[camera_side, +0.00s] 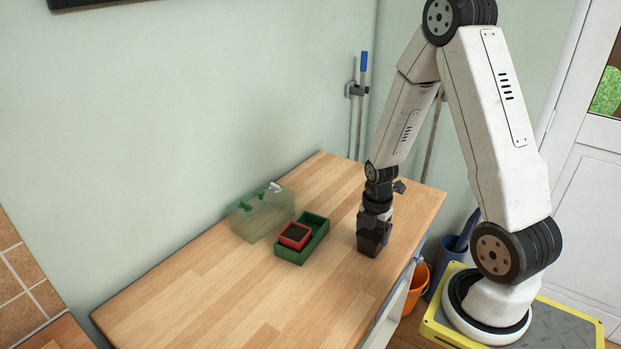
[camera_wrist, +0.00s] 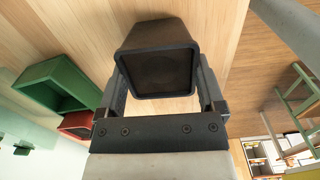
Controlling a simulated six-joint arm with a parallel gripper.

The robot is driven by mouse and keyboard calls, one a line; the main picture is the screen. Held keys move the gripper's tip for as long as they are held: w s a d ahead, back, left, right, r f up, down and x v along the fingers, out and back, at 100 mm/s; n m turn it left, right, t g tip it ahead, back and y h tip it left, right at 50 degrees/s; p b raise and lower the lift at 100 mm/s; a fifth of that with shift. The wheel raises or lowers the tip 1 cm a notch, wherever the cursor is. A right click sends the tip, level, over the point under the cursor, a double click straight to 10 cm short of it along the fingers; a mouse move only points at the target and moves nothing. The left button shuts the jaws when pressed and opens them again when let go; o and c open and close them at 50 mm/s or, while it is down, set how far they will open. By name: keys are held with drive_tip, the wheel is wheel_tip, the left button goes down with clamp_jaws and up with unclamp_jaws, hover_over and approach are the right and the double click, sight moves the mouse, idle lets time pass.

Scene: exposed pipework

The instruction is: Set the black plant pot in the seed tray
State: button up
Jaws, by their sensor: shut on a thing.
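The black plant pot (camera_side: 369,243) is upright at the right part of the wooden worktop, on it or just above it; I cannot tell which. My gripper (camera_side: 376,217) points down over it and is shut on it. In the wrist view the pot (camera_wrist: 158,62) sits between the two fingers of my gripper (camera_wrist: 160,92), its dark square opening facing the camera. The green seed tray (camera_side: 318,236) lies on the worktop left of the pot, apart from it. It also shows in the wrist view (camera_wrist: 58,74). A red pot (camera_side: 295,236) stands in its left part.
A clear box with a green item (camera_side: 262,215) stands behind the tray, near the wall. The worktop's front left (camera_side: 220,300) is clear. An orange bucket (camera_side: 414,288) stands on the floor beyond the worktop's right edge.

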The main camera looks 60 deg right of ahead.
sight(372, 235)
wheel_tip(372, 235, up, 10)
idle(0.7)
idle(0.6)
drive_tip(key=w+a+r+n, duration=0.2)
drive_tip(key=a+r, duration=0.2)
drive_tip(key=a, duration=0.3)
drive_tip(key=w+d+f, duration=0.3)
drive_tip(key=w+f, duration=0.6)
drive_tip(key=w, duration=0.4)
drive_tip(key=shift+w+f, duration=0.2)
drive_tip(key=shift+w, duration=0.05)
idle(0.3)
drive_tip(key=shift+d, duration=0.1)
